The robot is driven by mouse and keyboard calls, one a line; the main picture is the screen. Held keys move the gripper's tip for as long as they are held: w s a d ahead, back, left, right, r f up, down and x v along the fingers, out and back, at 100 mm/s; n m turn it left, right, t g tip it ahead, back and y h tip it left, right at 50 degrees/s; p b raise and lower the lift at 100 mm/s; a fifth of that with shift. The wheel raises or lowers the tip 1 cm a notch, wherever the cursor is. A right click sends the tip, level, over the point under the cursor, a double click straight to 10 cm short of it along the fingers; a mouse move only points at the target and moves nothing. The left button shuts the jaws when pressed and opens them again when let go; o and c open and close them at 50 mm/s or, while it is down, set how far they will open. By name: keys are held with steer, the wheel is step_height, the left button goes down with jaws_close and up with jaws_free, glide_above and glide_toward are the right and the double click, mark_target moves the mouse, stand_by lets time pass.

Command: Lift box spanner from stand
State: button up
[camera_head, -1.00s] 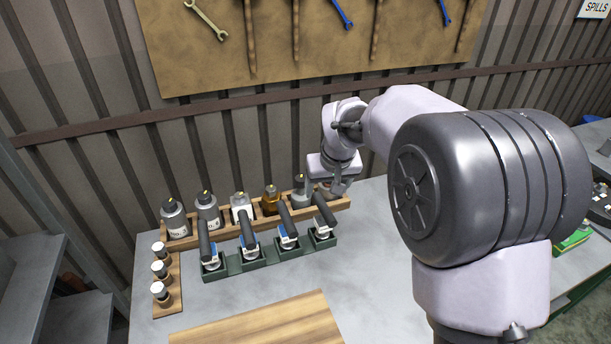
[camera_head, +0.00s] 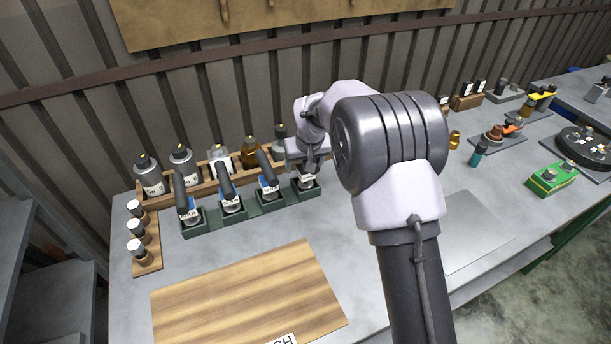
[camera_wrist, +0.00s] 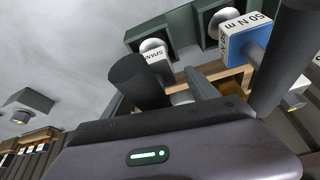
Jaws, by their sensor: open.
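The box spanner (camera_wrist: 138,82) stands in the end slot of the green stand (camera_wrist: 183,30). In the wrist view it is a dark upright handle above a white tag reading "SPAN". In the head view it is at the right end of the stand (camera_head: 250,220), and its handle is mostly hidden by my gripper (camera_head: 309,166). My gripper is open, right at the handle, with a grey finger beside it in the wrist view. I cannot tell whether they touch.
Several dark-handled tools (camera_head: 223,182) fill the other slots, one tagged "50 N m" (camera_wrist: 247,35) close beside. Behind is a wooden rack of bottles (camera_head: 182,162). A wooden board (camera_head: 245,298) lies in front. Small vials (camera_head: 137,228) stand at the left.

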steer(key=shift+s+r, duration=0.1)
steer(key=shift+r, duration=0.05)
steer(key=c, duration=0.4)
jaws_close()
